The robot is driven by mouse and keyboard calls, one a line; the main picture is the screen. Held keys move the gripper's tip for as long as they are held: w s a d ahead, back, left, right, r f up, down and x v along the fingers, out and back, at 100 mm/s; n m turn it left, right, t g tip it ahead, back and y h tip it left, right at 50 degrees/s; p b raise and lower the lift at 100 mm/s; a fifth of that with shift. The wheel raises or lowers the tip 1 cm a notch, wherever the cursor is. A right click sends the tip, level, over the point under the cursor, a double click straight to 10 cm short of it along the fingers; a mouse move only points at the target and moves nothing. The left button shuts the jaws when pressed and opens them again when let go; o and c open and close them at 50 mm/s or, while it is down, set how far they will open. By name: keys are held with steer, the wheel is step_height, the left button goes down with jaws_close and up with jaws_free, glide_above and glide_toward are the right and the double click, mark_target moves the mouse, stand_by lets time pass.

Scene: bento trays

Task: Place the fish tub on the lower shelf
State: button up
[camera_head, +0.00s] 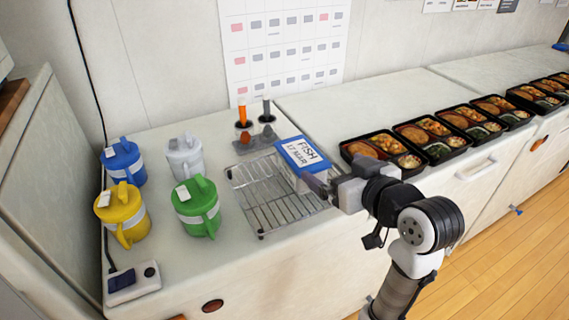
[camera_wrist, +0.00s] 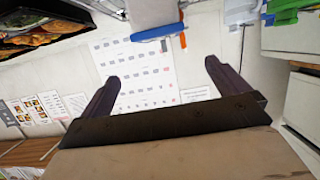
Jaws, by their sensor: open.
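The fish tub (camera_head: 300,154) has a blue lid with a white FISH label and a pale body. It sits on the wire rack (camera_head: 258,208), at its back right end. My gripper (camera_head: 318,184) is at the tub's front right side, its fingers pointing toward it. Whether they touch cannot be told. In the wrist view my gripper (camera_wrist: 162,72) is open with nothing between its fingers. A blue-grey shape that looks like the tub (camera_wrist: 152,14) is at the top edge there, beyond the fingertips. I cannot make out a lower shelf in either view.
Blue (camera_head: 123,162), white (camera_head: 184,157), yellow (camera_head: 122,213) and green (camera_head: 197,207) pitchers stand left of the rack. A utensil holder (camera_head: 254,138) is behind it. Several bento trays (camera_head: 383,151) line the counter at right. A socket box (camera_head: 133,283) is at front left.

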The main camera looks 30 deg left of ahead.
steer(key=p, duration=0.1)
glide_toward(305, 157)
steer(key=x, duration=0.5)
steer(key=shift+w, duration=0.2)
steer(key=p+x, duration=0.2)
steer(key=x, duration=0.2)
steer(key=shift+a+f, duration=0.1)
steer(key=shift+a, duration=0.05)
steer(key=shift+w+a+f, duration=0.25)
steer(key=shift+w+a, duration=0.05)
steer(key=shift+a, duration=0.05)
steer(key=c, duration=1.3)
steer(key=shift+r, duration=0.1)
